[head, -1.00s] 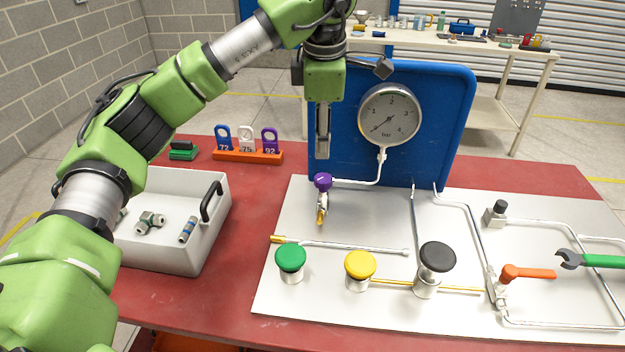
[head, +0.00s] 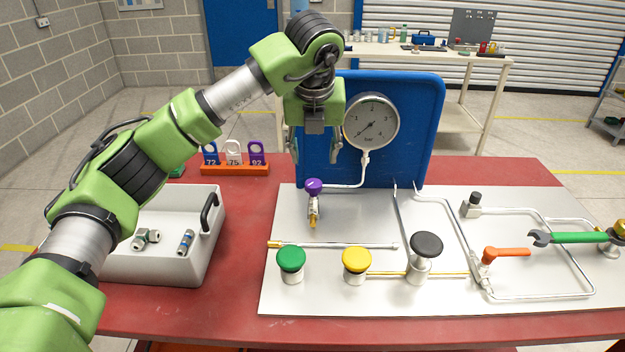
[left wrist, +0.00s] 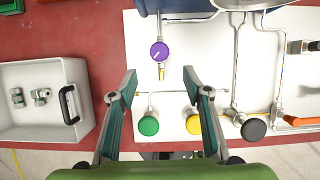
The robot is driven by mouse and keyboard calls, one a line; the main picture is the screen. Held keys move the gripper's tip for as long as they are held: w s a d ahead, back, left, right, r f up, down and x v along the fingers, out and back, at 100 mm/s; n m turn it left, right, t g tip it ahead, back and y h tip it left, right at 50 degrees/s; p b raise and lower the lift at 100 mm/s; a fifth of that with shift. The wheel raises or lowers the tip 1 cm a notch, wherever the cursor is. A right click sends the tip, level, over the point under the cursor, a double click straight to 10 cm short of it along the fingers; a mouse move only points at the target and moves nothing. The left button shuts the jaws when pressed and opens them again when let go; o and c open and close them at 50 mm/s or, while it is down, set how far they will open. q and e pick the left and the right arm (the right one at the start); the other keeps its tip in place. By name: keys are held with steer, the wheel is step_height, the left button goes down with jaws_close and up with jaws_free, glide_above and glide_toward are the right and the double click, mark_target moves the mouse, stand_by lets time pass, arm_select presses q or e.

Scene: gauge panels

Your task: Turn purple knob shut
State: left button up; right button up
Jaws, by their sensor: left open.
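The purple knob (head: 313,187) sits on a small valve with a brass end, at the back left of the pale panel (head: 330,285). In the left wrist view the purple knob (left wrist: 159,51) shows from above, with a white pointer line slanting across its top. My left gripper (head: 314,152) points down above the knob, apart from it. It is open and empty. In the left wrist view my left gripper's fingertips (left wrist: 160,74) are spread wide, with the knob just beyond the gap between them. My right gripper is not in view.
A round gauge (head: 371,122) hangs on a blue board (head: 422,130) behind the knob. Green (head: 291,259), yellow (head: 357,259) and black (head: 427,244) knobs stand in front. A grey bin (head: 150,268) is at the left, and tags (head: 233,152) stand behind it.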

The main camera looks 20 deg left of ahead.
mark_target(313, 183)
arm_select(q)
steer(key=p+x, duration=0.1)
steer(key=x, duration=1)
steer(key=shift+f+p, duration=0.25)
steer(key=shift+p, duration=0.15)
steer(key=c, duration=1.1)
